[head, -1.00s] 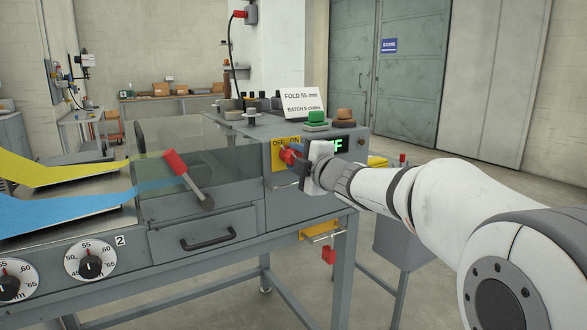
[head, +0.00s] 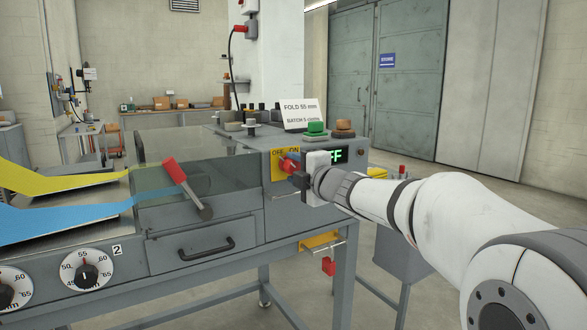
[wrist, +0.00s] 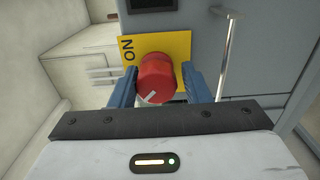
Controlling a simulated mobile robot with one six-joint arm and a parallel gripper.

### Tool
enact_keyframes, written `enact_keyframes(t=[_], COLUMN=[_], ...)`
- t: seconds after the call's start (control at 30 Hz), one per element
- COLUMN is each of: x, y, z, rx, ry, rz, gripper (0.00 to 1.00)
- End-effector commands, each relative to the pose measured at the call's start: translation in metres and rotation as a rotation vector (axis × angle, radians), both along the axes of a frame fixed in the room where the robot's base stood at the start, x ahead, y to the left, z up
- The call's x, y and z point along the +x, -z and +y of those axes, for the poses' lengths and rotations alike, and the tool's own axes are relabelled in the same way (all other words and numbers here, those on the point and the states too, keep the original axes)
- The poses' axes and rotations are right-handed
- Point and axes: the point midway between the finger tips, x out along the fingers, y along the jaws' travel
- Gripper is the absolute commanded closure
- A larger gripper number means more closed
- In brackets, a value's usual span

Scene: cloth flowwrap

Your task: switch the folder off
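The folder's red rotary knob (head: 289,163) sits on a yellow plate (head: 279,153) marked OFF and ON, on the grey machine's end panel. In the wrist view the knob (wrist: 156,76) stands between my gripper's two blue fingers; its white mark points down and left. My gripper (wrist: 160,86) is open around it, with a narrow gap at the right finger; contact at the left finger is unclear. In the head view my gripper (head: 297,174) is close in front of the knob. A green display (head: 337,155) shows "FF", its left part hidden by my gripper.
A red-handled lever (head: 186,186) is left of the panel. A metal bar (wrist: 227,57) rises right of the fingers. A red tag-like part (head: 328,266) hangs below.

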Motion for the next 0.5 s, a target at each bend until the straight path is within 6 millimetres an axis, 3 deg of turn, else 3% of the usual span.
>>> enact_keyframes(t=[0.17,0.5], x=[0.0,-0.0058], y=[-0.0012,-0.0043], z=[0.0002,-0.0041], rx=[0.001,0.004], ry=[0.0,0.001], rz=[-0.002,-0.004], gripper=[0.44,0.43])
